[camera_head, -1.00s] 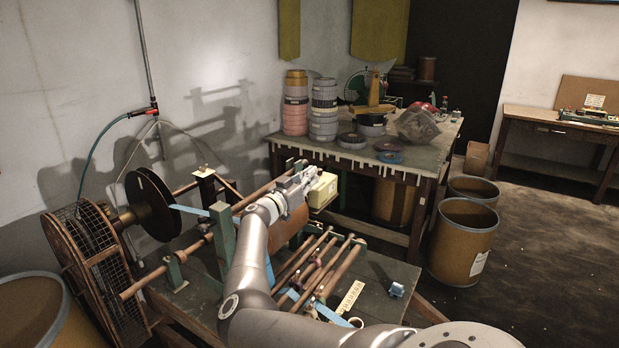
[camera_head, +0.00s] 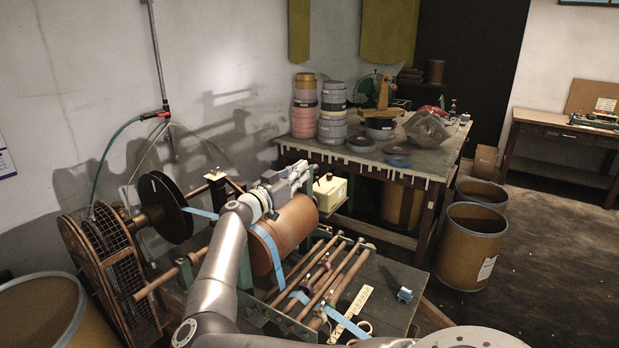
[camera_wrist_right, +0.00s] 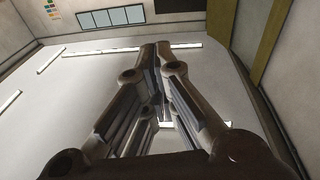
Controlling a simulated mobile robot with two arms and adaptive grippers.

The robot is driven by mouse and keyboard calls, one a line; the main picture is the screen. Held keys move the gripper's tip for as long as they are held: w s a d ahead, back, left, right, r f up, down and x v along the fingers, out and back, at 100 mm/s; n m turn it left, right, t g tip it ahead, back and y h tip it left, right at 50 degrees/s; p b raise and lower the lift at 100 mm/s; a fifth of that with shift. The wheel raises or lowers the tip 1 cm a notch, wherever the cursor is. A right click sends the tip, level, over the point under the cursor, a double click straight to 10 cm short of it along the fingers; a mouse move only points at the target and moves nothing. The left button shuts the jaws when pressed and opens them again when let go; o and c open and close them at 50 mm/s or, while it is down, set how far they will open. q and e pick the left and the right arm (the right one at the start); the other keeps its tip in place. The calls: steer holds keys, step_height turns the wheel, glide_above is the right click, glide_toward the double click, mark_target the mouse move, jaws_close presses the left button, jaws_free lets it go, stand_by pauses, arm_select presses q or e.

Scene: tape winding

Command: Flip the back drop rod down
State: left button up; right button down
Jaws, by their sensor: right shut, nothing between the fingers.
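The tape winding machine stands at the lower left of the head view, with a large brown roller (camera_head: 293,228) and several thin wooden rods (camera_head: 322,282) on its right side. Blue tape (camera_head: 268,245) runs over the roller and down to the rods. My right gripper (camera_head: 302,170) is above the back of the roller, shut and empty. In the right wrist view its fingers (camera_wrist_right: 155,52) are together against the ceiling. I cannot single out the back drop rod; my right arm covers part of the machine's back. My left gripper is not in view.
A dark reel (camera_head: 165,205) and a caged wheel (camera_head: 108,268) are at the machine's left. A cream box (camera_head: 330,192) sits just right of my gripper. A table (camera_head: 425,165) with stacked tape rolls stands behind. Drums (camera_head: 470,245) stand at right, beside open floor.

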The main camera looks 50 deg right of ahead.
steer(key=shift+a+r, duration=0.25)
steer(key=shift+a, duration=0.3)
steer(key=shift+a+r, duration=0.2)
steer(key=shift+a, duration=0.3)
steer(key=shift+f, duration=0.1)
